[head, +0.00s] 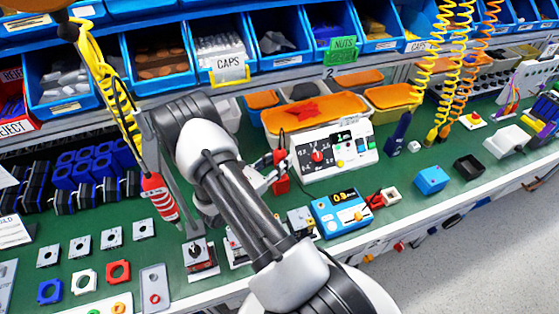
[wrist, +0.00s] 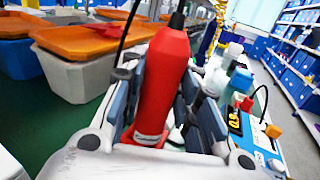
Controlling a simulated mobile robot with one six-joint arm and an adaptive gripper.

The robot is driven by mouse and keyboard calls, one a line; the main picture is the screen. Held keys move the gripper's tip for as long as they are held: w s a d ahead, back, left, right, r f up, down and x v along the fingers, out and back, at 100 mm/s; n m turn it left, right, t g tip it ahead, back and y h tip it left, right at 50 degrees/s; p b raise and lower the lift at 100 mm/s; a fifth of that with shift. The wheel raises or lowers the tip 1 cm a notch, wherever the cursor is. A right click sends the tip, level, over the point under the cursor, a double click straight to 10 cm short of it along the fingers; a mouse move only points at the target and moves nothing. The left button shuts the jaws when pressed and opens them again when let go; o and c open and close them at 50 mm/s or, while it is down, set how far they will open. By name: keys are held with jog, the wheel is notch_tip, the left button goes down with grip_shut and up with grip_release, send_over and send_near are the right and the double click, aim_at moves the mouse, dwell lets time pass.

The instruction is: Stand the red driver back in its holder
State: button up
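A red driver (wrist: 163,82) with a black top stands between the fingers of my gripper (wrist: 172,112) in the wrist view, slightly tilted. The fingers lie close along both sides and appear shut on it. In the head view the same red driver (head: 281,172) shows just right of my gripper (head: 268,174), in front of the white test panel. Another red tool (head: 157,196) with white bands hangs on a yellow coil to the left.
The white test panel (head: 335,158) stands close behind my gripper. A blue meter (head: 341,212) is at its right front. A dark blue upright tool (head: 399,131) is farther right. Orange-lidded bins (head: 312,114) stand behind. Small plates and switch blocks cover the green bench (head: 120,258) at left.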

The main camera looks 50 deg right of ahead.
aim_at(280, 147)
jog(key=o, duration=0.7)
jog(key=shift+c, duration=0.2)
notch_tip(280, 147, up, 10)
dwell(0.3)
jog(key=shift+s, duration=0.1)
dwell(0.4)
